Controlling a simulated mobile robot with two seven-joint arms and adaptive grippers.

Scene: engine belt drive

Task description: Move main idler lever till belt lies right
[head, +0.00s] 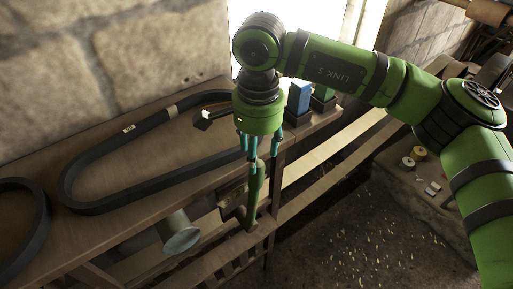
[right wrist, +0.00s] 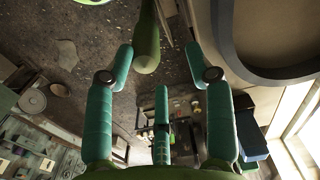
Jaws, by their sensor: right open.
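My right gripper (head: 258,158) points down at the front edge of the wooden bench, its teal fingers spread. The right wrist view shows the same gripper (right wrist: 160,60) open with nothing between its fingers. A green rounded bar (head: 254,205), perhaps the idler lever, hangs just below the fingers by the bench front. In the right wrist view the bar (right wrist: 147,42) lies beyond the fingertips, roughly between them; I see no contact. A dark belt loop (head: 110,149) lies on the bench top. Its link to the lever is not visible. My left gripper is out of view.
Another dark loop (head: 38,232) lies at the bench's left end. A blue block (head: 299,96) and a green block (head: 323,93) stand in dark holders behind the gripper. A metal cylinder (head: 179,233) sits below the bench top. The floor at right is open, with scattered bits.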

